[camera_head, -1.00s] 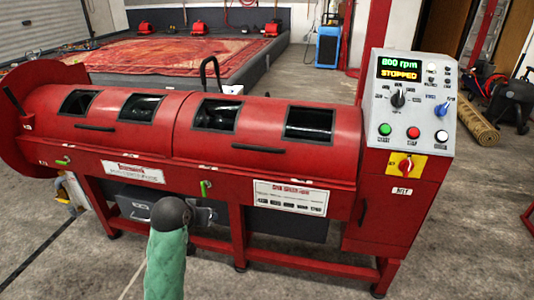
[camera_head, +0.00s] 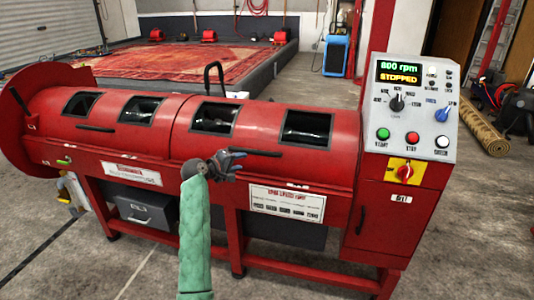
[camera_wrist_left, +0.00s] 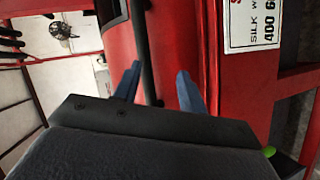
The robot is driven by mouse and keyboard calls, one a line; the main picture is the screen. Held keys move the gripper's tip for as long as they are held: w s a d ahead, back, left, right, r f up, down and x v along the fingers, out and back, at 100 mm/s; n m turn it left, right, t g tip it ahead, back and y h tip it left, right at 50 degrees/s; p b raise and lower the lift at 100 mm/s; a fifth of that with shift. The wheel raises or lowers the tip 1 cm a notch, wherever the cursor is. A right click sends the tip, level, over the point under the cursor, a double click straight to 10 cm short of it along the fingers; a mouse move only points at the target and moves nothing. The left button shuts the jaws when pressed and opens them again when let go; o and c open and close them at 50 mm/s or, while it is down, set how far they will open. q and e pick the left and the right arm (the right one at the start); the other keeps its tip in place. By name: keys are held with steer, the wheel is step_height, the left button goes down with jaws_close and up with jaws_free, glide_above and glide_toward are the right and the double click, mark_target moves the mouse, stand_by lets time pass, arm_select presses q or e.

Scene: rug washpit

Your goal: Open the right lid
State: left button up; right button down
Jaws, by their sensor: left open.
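The right lid (camera_head: 262,122) is the right half of the long red drum cover, with two dark windows, and it appears closed. Its black bar handle (camera_head: 250,152) runs along the lower front. My left gripper (camera_head: 232,160) is open and empty at the handle's left end. In the left wrist view, the handle (camera_wrist_left: 146,50) passes between the spread blue fingers (camera_wrist_left: 157,80) in the picture; contact is not visible. My arm hides the front below the lid's left end in the head view. My right gripper is not in view.
The left lid (camera_head: 110,110) has its own handle and a green latch (camera_head: 64,161). The control panel (camera_head: 412,105) at the right reads 800 rpm, STOPPED. A white label (camera_head: 287,203) is below the lid. A green knob (camera_wrist_left: 268,151) shows in the left wrist view.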

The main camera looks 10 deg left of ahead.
mark_target(251, 153)
arm_select(q)
steer(key=w+n, duration=0.1)
steer(key=n, duration=0.1)
steer(key=w+r+n+t, duration=0.1)
steer(key=n, duration=0.1)
steer(key=shift+d+r, duration=0.2)
steer(key=shift+d, duration=0.15)
steer(key=shift+p+x, duration=0.3)
steer(key=shift+x, duration=3.05)
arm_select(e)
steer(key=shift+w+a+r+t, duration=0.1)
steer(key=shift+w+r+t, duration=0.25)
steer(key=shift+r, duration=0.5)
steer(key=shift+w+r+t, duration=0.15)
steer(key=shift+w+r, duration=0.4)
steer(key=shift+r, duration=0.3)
arm_select(q)
steer(key=shift+c, duration=0.4)
jaws_close()
